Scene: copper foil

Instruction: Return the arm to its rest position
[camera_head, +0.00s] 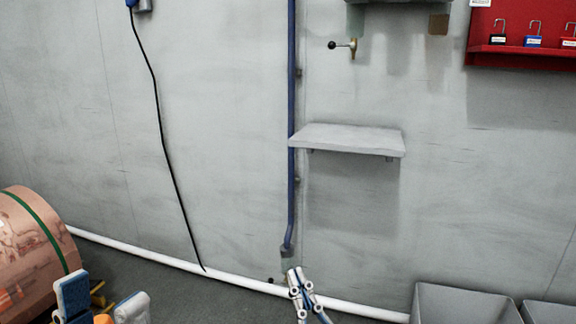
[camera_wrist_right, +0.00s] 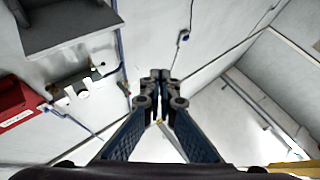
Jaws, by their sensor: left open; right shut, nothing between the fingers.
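My left gripper (camera_head: 102,303) shows at the bottom left of the head view, with its two blue-and-white fingers spread apart and nothing visible between them. It is beside the copper roll. My right gripper (camera_head: 298,278) shows at the bottom middle of the head view, pointing up in front of the wall's foot. Its fingers are together and empty. In the right wrist view its closed fingertips (camera_wrist_right: 160,85) meet at the middle of the picture. Most of both arms is out of view.
A copper foil roll (camera_head: 32,258) with a green band lies at left. A pale shelf (camera_head: 350,140) juts from the grey wall. A blue pipe (camera_head: 292,110) and a black cable (camera_head: 160,135) run down it. A grey bin (camera_head: 462,302) stands at bottom right; a red padlock board (camera_head: 540,57) hangs above.

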